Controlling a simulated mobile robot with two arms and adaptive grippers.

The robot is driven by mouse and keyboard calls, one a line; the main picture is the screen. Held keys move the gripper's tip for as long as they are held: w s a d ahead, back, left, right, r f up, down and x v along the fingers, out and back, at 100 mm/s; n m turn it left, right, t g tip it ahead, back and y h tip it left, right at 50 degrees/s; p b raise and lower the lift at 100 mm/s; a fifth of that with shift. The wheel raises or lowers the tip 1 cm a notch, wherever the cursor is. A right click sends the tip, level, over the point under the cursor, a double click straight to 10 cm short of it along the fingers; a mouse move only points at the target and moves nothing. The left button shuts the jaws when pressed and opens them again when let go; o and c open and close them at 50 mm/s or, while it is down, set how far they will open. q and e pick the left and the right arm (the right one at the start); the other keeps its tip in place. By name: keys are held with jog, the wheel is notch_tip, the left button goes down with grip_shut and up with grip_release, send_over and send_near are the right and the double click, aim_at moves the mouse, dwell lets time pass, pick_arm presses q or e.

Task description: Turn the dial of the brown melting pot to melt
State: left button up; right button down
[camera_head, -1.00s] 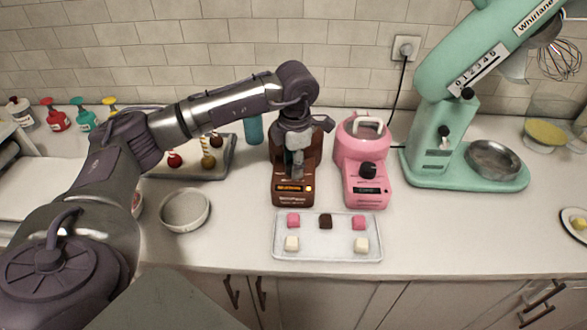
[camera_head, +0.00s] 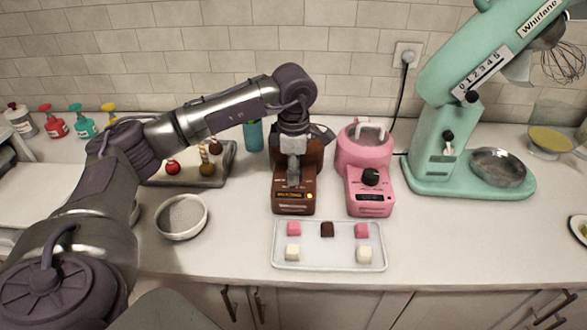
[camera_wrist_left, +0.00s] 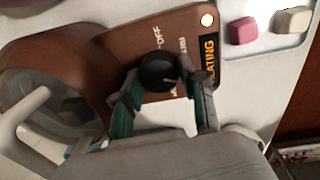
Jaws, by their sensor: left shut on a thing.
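The brown melting pot (camera_head: 294,202) stands on the counter, with an orange lit display (camera_head: 290,195) on its front. My left gripper (camera_head: 294,178) reaches down over its front panel and hides the dial in the head view. In the left wrist view the black dial (camera_wrist_left: 158,70) sits between the two fingers of my left gripper (camera_wrist_left: 165,82), which is shut on it. The "OFF" label shows beside the dial; other labels are partly hidden. The display in that view (camera_wrist_left: 208,55) shows letters ending in "ATING". My right gripper is not in view.
A pink melting pot (camera_head: 368,200) stands close to the right. A tray (camera_head: 328,262) of several small blocks lies in front. A white bowl (camera_head: 181,218) is at left. A green stand mixer (camera_head: 430,180) stands further right. Counter between bowl and tray is clear.

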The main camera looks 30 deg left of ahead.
pick_arm(q)
jog(key=o, duration=1.1)
jog(key=shift+o, duration=0.2)
jog(key=shift+r, duration=0.25)
jog(key=r, duration=0.7)
jog(key=shift+s+d+r, duration=0.15)
jog(key=shift+s+r, duration=0.1)
